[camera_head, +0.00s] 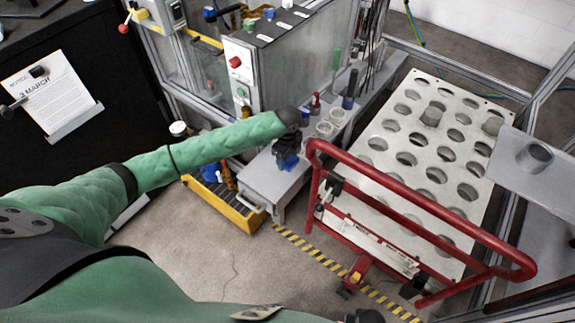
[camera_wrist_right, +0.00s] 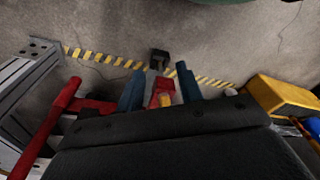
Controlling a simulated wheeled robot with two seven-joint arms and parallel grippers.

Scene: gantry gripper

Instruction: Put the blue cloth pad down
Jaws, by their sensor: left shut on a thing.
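My left gripper (camera_head: 287,158) is at the end of the green-sleeved arm in the head view, above the top of a grey metal cabinet (camera_head: 258,183). It is shut on the blue cloth pad (camera_head: 290,163), which shows only as a small blue patch at the jaws. The gripper and wrist hide much of it, and I cannot tell whether it touches the cabinet top. My right gripper (camera_wrist_right: 160,88) is open in the right wrist view, its two blue fingers apart over the floor. A red and yellow part shows beyond the fingers.
A red tubular rail (camera_head: 420,205) stands right of the cabinet, before a white plate with round holes (camera_head: 400,140). Cups (camera_head: 324,129) and small tools stand behind the left gripper. A yellow-edged tray (camera_head: 225,205) sits left of the cabinet. The floor (camera_head: 210,255) in front is clear.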

